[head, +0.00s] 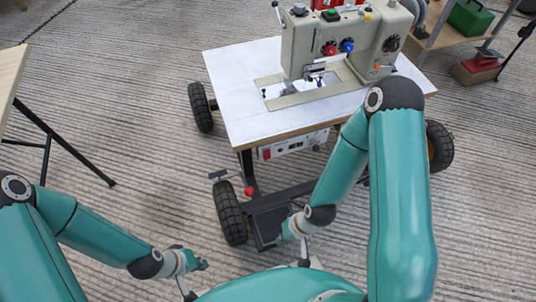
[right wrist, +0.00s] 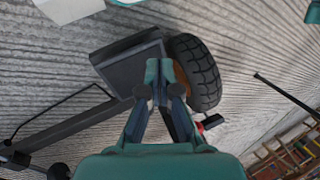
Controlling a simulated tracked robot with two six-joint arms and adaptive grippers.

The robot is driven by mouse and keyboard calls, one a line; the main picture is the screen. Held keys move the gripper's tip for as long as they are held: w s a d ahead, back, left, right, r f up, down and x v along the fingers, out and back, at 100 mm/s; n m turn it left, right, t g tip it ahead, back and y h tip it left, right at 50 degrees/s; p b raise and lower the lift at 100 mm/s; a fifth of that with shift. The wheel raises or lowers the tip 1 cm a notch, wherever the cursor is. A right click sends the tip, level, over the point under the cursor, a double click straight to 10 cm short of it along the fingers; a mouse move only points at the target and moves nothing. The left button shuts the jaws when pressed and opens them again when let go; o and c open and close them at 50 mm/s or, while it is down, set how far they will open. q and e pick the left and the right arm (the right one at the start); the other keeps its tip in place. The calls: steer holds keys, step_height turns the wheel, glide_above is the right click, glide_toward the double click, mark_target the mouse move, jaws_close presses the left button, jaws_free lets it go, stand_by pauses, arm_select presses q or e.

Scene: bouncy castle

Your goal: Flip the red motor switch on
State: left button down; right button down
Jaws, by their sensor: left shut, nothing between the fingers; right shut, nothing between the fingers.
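A grey-white control box (head: 293,145) hangs under the front edge of the white sewing table; a small red switch (head: 265,154) shows at its left end, with a green part beside it. I cannot read the switch's position. My right gripper (head: 284,235) is shut and empty, low in front of the table, below and apart from the box. It also shows shut in the right wrist view (right wrist: 160,85), over the cart base; the switch is not discernible there. My left gripper (head: 202,264) is shut and empty, low at the left, away from the table.
A sewing machine (head: 340,45) with red and blue knobs stands on the white table (head: 235,85). Black wheels (head: 230,213) and a dark base (head: 268,222) lie below. The right wrist view shows a wheel (right wrist: 195,72) close by. The floor left of the table is mostly clear.

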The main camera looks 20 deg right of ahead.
steer(key=w+d+r+m+h, duration=0.2)
steer(key=w+r+m, duration=0.3)
steer(key=w+m, duration=0.6)
steer(key=w+d+r+m+h, duration=0.2)
steer(key=w+r+m, duration=0.4)
steer(key=m, duration=1.6)
steer(key=w, duration=0.5)
steer(key=shift+w+d+r+m+t, duration=0.2)
steer(key=shift+m+t, duration=0.1)
steer(key=shift+f, duration=0.15)
